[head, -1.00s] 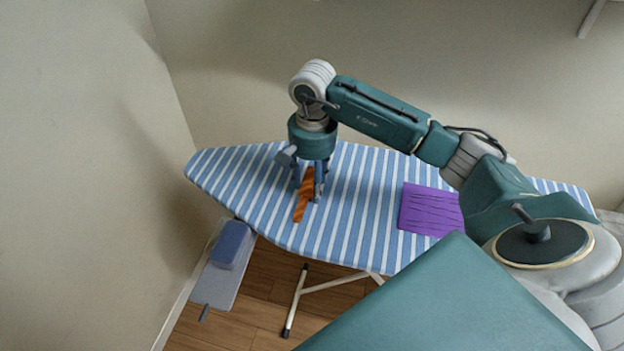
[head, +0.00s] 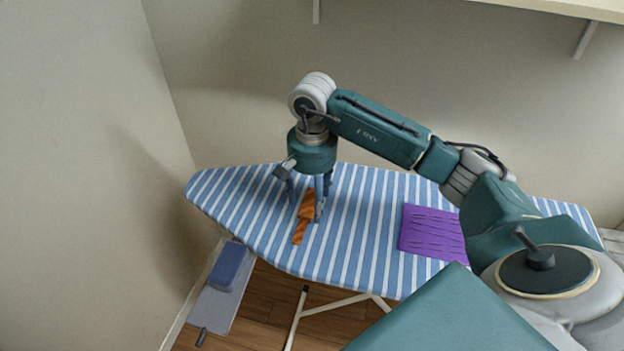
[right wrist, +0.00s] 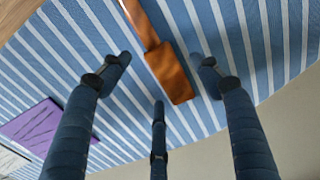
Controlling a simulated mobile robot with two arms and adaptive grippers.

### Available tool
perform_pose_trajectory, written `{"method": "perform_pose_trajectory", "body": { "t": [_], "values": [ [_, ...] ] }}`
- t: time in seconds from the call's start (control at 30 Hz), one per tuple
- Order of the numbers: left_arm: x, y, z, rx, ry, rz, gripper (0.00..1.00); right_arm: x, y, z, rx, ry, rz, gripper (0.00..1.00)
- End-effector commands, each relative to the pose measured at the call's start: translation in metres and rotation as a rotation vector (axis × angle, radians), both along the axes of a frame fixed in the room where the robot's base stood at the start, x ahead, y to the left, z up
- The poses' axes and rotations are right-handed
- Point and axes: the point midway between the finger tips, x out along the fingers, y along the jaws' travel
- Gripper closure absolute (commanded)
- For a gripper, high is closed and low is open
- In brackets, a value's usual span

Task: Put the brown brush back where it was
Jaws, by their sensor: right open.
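The brown brush (head: 299,230) lies flat on the blue-and-white striped ironing board (head: 350,240), toward its left end. It has a wide block and a narrower handle; the right wrist view shows the block (right wrist: 170,72) most clearly. My right gripper (head: 305,207) points down over the brush, open, with its fingers spread around it. In the right wrist view the fingertips (right wrist: 161,68) stand on either side of the brush block and beyond its end, with gaps between. My left gripper is not in view.
A grey rest with a blue block (head: 232,266) juts out at the board's lower left. Walls stand close behind and left. A pale shelf (head: 560,9) shows at the upper right.

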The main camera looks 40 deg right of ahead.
Motion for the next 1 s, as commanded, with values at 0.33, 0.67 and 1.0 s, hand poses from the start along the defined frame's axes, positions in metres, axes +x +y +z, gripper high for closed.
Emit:
{"method": "perform_pose_trajectory", "body": {
  "t": [0.33,0.67,1.0],
  "values": [
    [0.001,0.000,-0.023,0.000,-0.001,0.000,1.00,0.001,-0.001,0.076,-0.001,-0.006,0.000,0.37],
    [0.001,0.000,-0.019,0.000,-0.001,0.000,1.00,-0.001,-0.001,0.101,-0.001,-0.001,0.000,0.37],
    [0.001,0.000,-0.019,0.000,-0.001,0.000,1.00,-0.001,-0.001,0.101,0.000,0.000,0.000,0.37]
  ]
}}
